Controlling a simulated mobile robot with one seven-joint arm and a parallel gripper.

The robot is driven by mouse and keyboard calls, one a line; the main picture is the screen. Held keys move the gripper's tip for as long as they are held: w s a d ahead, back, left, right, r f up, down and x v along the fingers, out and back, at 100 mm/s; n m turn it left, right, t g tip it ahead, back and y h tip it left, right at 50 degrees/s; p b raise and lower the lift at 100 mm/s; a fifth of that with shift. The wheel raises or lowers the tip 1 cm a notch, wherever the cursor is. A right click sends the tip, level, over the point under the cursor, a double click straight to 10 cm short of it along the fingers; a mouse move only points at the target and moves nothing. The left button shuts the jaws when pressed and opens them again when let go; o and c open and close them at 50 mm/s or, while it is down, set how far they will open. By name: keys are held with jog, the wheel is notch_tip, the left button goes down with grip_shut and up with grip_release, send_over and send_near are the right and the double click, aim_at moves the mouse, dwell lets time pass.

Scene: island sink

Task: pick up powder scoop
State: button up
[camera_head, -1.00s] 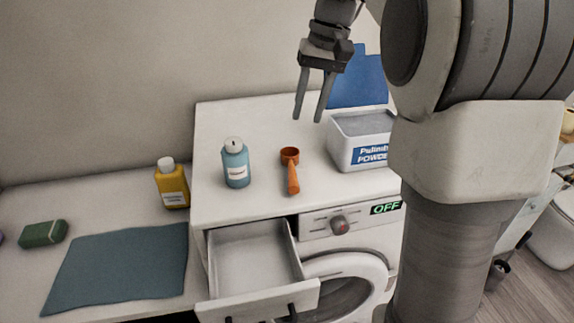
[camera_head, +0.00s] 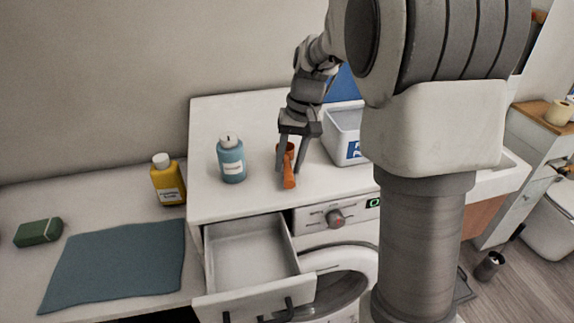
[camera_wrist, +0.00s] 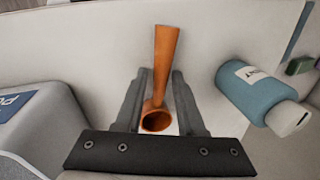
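The orange powder scoop (camera_head: 289,176) lies on top of the white washing machine, its handle toward the front edge. My gripper (camera_head: 289,168) is lowered over it, with one finger on each side of the scoop. In the wrist view the scoop (camera_wrist: 166,55) lies between the two fingers of my gripper (camera_wrist: 159,74), its cup nearer the palm and its handle reaching past the fingertips. The fingers are open, with small gaps showing beside the scoop. Part of the cup is hidden behind my gripper in the head view.
A blue bottle (camera_head: 232,162) stands just left of the scoop. A white powder box (camera_head: 343,125) with a raised blue lid stands to the right, partly behind my arm. The drawer (camera_head: 250,260) below is pulled out. A yellow bottle (camera_head: 168,183) stands on the lower counter at left.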

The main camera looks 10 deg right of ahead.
aim_at(289, 164)
jog(key=shift+f, duration=0.2)
grip_shut()
jog(key=shift+r, duration=0.15)
notch_tip(289, 164, up, 10)
dwell(0.5)
